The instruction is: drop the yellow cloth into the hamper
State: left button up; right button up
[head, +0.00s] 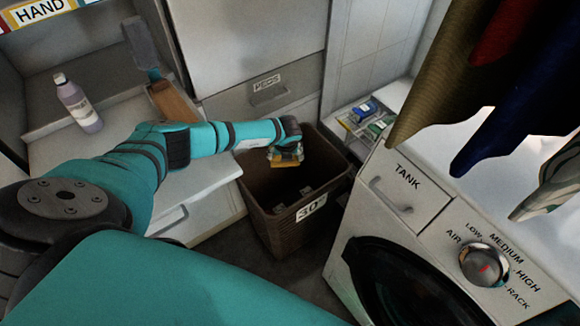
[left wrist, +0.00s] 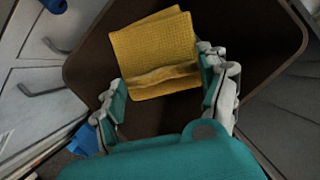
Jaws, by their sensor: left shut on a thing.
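The yellow cloth (left wrist: 152,52) is a folded, textured piece gripped between the fingers of my left gripper (left wrist: 163,88) in the left wrist view. In the head view the cloth (head: 287,158) shows as a small yellow patch under the gripper, within the outline of the hamper's opening. The hamper (head: 282,235) is a brown, open-topped bin with a "30°" label on its front. Its dark inside lies behind the cloth in the left wrist view. How deep the cloth hangs relative to the rim is hard to tell. My right gripper is not in view.
A white washing machine (head: 420,245) stands right of the hamper, with dark and red cloths (head: 515,80) hanging above it. Small boxes (head: 367,120) sit behind the hamper's right side.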

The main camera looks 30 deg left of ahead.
pick_arm(q)
jog(key=o, duration=1)
jog(key=shift+o, duration=0.2)
jog(key=v, duration=1.2)
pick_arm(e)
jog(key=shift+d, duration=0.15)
